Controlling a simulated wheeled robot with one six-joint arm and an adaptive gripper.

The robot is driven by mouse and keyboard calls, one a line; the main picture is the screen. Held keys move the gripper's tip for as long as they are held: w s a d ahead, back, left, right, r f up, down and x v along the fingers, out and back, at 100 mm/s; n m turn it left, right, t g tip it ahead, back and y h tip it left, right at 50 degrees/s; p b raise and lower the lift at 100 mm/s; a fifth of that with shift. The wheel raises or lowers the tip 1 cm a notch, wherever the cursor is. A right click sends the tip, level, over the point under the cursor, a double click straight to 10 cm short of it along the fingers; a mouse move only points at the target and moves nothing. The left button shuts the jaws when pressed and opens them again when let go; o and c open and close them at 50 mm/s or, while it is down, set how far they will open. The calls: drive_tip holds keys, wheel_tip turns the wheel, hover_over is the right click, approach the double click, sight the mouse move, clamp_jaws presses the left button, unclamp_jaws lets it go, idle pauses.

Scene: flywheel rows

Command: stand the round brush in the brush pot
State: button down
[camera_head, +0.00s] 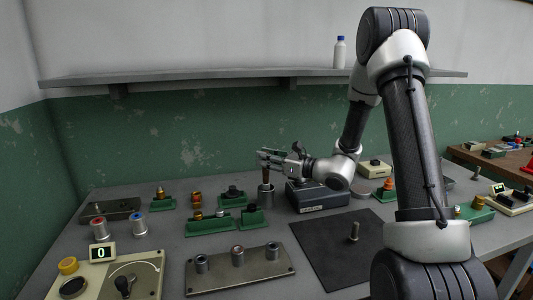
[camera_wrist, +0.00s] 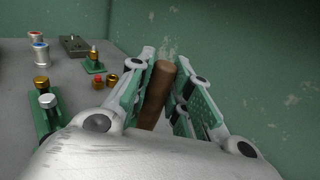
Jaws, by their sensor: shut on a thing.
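My gripper (camera_head: 268,158) is shut on the round brush, whose brown handle (camera_wrist: 156,98) stands between the two green-padded fingers in the wrist view. In the head view a short dark brown length of the brush (camera_head: 267,177) shows below the fingers, roughly upright. The brush pot (camera_head: 266,196), a grey metal cylinder, stands on the bench directly below. The brush's lower end is at or just inside the pot's mouth; I cannot tell how deep. The wrist view hides the pot behind my gripper.
A dark grey box (camera_head: 318,196) stands close to the right of the pot. Green holders (camera_head: 232,199) with small parts lie to its left. A black mat (camera_head: 335,248) with a metal peg and a plate with several cylinders (camera_head: 240,270) lie in front. A shelf (camera_head: 200,78) runs above.

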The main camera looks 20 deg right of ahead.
drive_tip(key=shift+f, duration=0.3)
drive_tip(key=c, duration=1.2)
unclamp_jaws()
drive_tip(key=shift+c, duration=0.2)
drive_tip(key=v, duration=1.2)
